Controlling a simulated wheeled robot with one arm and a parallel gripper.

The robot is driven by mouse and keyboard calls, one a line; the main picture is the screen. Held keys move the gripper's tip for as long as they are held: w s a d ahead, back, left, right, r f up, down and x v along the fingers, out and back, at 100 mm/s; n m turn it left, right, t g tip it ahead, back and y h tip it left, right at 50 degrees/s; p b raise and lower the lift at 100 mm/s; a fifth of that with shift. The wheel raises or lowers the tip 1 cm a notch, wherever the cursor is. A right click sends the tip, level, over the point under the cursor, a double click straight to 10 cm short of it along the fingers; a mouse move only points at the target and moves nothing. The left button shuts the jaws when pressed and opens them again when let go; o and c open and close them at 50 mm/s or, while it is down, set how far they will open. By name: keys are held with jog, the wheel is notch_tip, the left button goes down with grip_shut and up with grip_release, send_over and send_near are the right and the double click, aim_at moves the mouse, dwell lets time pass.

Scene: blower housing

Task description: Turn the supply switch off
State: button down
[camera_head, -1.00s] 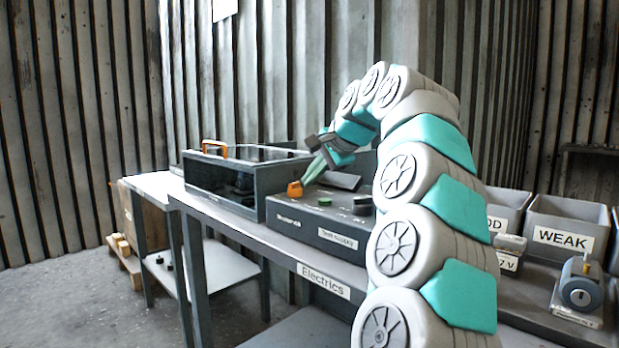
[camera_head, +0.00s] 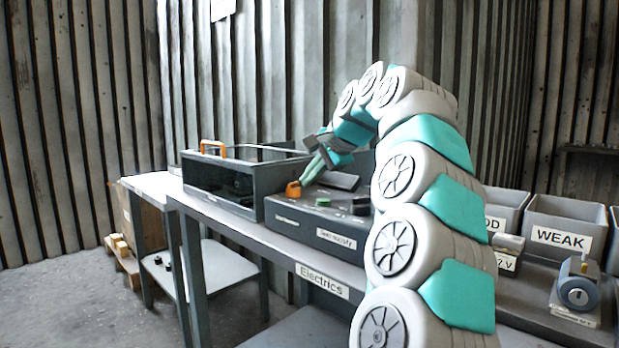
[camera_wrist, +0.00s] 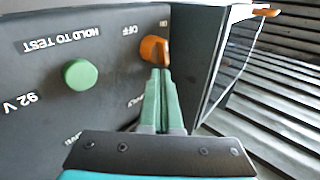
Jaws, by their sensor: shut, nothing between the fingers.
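The supply switch is an orange knob (camera_wrist: 155,50) on the dark panel of a grey box (camera_head: 285,220), beside printed ON and OFF marks in the wrist view. In the head view the orange knob (camera_head: 293,190) sits at the left end of the box top. My gripper (camera_wrist: 160,76) is shut and empty, its green fingertips at the knob's near edge; they look touching or nearly so. In the head view my gripper (camera_head: 304,182) reaches down to the knob from the right. The fingertips hide part of the knob's near side.
A green button (camera_wrist: 80,74) marked HOLD TO TEST is on the same panel. Bins, one labelled WEAK (camera_head: 562,238), stand at the right.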

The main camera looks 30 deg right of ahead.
jog(key=shift+w+a, duration=0.3)
jog(key=shift+a, duration=0.35)
jog(key=s+d, duration=0.3)
jog(key=shift+s+d+r, duration=0.35)
jog(key=shift+d, duration=0.05)
jog(key=shift+s+d+r+p, duration=0.45)
jog(key=shift+s+d+r, duration=0.5)
jog(key=shift+r, duration=0.15)
jog(key=shift+s+d+r+p, duration=0.4)
jog(key=shift+s+d+r, duration=0.4)
jog(key=shift+s+r, duration=0.25)
jog(key=shift+s+d+r, duration=0.15)
jog(key=shift+s+r, duration=0.05)
jog(key=shift+r, duration=0.2)
jog(key=shift+s+d+r, duration=0.15)
jog(key=shift+s+r, duration=0.05)
jog(key=shift+r, duration=0.2)
jog(key=shift+s+d, duration=0.15)
jog(key=shift+d, duration=0.05)
